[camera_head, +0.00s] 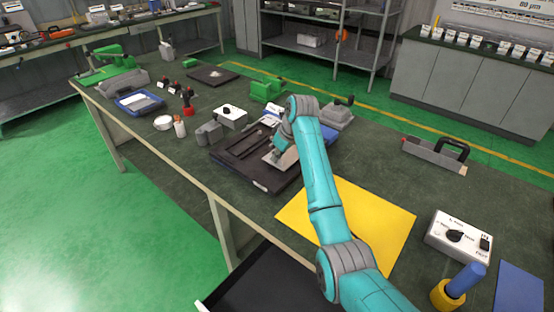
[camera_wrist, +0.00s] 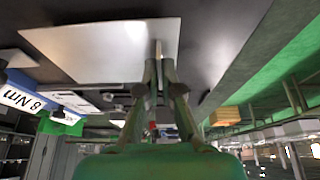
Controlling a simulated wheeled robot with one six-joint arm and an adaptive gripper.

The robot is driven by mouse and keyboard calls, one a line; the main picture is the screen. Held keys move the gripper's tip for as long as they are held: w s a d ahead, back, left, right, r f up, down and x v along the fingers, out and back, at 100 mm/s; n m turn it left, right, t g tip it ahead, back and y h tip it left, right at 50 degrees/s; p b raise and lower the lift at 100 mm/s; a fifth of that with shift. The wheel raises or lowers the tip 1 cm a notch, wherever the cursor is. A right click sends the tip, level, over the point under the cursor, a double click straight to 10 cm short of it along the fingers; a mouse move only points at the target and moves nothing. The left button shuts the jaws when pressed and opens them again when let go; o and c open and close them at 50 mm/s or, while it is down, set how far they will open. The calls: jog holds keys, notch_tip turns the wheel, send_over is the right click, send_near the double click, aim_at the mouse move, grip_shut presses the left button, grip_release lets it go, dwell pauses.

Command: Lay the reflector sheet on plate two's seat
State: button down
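The reflector sheet, a thin shiny silver-grey plate, fills the upper left of the wrist view (camera_wrist: 100,48). In the head view, part of it shows below my wrist (camera_head: 286,159). My gripper (camera_wrist: 159,64) has its fingers close together on a thin upright piece at the sheet's edge. In the head view my gripper is mostly hidden behind my wrist. The sheet is over a dark fixture (camera_head: 232,159) with recessed areas on the bench. I cannot tell which recess is plate two's seat, nor whether the sheet touches it.
A yellow mat (camera_head: 380,222) lies right of the fixture. A white control box (camera_head: 230,117) and a grey block (camera_head: 208,133) stand behind it. A grey handled tool tray (camera_head: 434,156) is at the right. Another white box (camera_head: 459,236) and a blue-handled tool (camera_head: 465,279) are near the front right.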

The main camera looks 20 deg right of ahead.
jog(key=shift+f, duration=0.7)
jog(key=c, duration=1.3)
grip_release()
jog(key=shift+f, duration=0.1)
jog(key=v, duration=1.2)
jog(key=shift+s, duration=0.15)
